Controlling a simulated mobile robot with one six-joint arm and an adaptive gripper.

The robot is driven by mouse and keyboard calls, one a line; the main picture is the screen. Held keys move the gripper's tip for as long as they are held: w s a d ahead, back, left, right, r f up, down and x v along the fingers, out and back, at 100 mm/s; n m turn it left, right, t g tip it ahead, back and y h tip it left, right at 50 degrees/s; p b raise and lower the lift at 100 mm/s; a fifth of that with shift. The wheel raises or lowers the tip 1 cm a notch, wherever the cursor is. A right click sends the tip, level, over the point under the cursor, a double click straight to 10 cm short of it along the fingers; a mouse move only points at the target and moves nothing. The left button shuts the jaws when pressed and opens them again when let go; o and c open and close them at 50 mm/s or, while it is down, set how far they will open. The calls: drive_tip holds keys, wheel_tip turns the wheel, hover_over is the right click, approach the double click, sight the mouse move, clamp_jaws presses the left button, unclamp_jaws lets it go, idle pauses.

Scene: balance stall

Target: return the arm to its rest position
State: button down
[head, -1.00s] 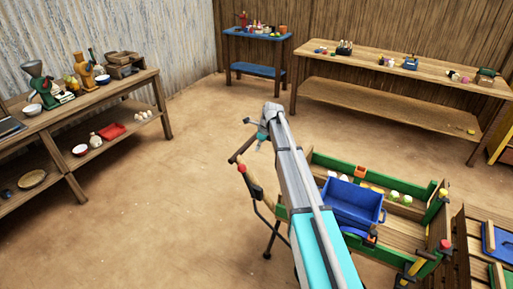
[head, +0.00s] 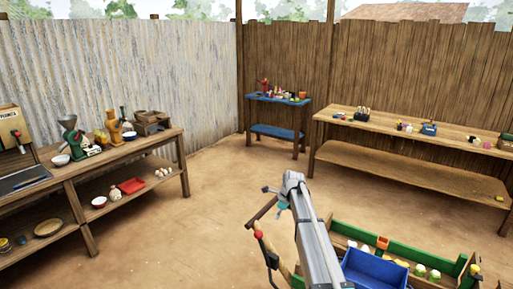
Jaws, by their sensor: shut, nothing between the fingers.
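My arm (head: 314,232) reaches up from the bottom of the head view, right of the middle. My gripper (head: 268,189) is at its far end, small in the picture, pointing left. It is shut and holds nothing. In the picture it lies just above the dark handle bar of a cart; I cannot tell how far apart they are. The lower part of my arm is cut off by the bottom edge.
The green-railed wooden cart (head: 438,257) holds a blue bin (head: 374,272) and small items, right of my arm. A workbench (head: 120,155) stands left, a blue table (head: 280,99) at the back, a long bench (head: 385,124) at right. Open dirt floor lies left of the arm.

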drive_tip(key=s+d+n+h, duration=0.1)
drive_tip(key=s+d+n, duration=0.2)
drive_tip(key=s+n, duration=0.8)
drive_tip(key=s+d+n+h, duration=0.2)
drive_tip(key=s+n, duration=0.9)
drive_tip(key=s, duration=1.3)
drive_tip(key=shift+d+f+g, duration=0.4)
